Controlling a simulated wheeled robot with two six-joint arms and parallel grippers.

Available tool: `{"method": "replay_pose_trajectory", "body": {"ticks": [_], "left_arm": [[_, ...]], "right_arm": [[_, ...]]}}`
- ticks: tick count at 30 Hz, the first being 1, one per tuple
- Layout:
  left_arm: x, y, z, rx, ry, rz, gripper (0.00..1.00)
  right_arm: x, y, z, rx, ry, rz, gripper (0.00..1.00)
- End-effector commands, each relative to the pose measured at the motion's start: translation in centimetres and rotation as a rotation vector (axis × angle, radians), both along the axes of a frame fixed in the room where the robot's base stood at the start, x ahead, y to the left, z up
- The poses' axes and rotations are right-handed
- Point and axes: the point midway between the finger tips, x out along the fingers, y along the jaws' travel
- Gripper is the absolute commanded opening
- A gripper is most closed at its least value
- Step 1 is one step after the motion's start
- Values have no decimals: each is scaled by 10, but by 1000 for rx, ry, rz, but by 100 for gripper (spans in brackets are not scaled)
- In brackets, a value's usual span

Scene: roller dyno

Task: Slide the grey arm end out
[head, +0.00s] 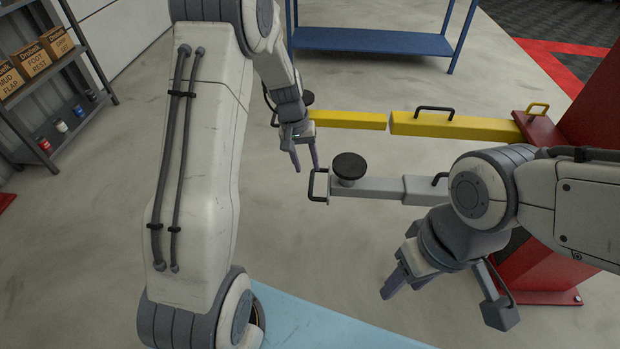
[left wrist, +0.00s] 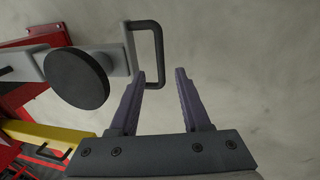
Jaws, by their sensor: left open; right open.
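The grey arm (head: 380,188) of the lift reaches left from the red post. Its end carries a round black pad (head: 348,167) and a black handle (head: 317,186) at the tip. In the left wrist view the handle (left wrist: 150,52) stands just beyond my left gripper's fingertips, and the black pad (left wrist: 76,80) is left of them. My left gripper (head: 306,168) is open and empty, close to the handle and apart from it. My right gripper (head: 402,292) is open and empty, below the grey arm in the head view.
A yellow arm (head: 455,127) with black handles runs behind the grey arm from the red post (head: 590,110). A blue bench (head: 370,41) stands at the back. A shelf (head: 60,100) with boxes and cans is at the left. The floor left of the handle is clear.

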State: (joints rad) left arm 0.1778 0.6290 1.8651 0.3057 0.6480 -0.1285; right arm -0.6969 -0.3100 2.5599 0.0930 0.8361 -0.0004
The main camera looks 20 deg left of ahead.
Motion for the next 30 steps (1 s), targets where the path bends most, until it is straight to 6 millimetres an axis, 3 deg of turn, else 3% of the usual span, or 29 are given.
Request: {"method": "replay_pose_trajectory", "body": {"ticks": [3,9,20,21,24,25,30], "left_arm": [[0,-4,-24,0,5,-1,47],[2,-9,-47,0,2,-2,47],[2,-10,-53,0,0,-1,47],[2,-10,-53,0,0,-1,43],[2,-10,-53,0,0,-1,5],[2,-10,-53,0,0,-1,0],[2,-10,-53,0,1,-1,0]], "right_arm": [[0,0,-4,0,0,0,50],[0,0,-7,0,0,0,50],[0,0,-7,0,0,0,50],[0,0,-7,0,0,0,50],[0,0,-7,0,0,0,50],[0,0,-7,0,0,0,50],[0,0,-7,0,0,0,50]]}}
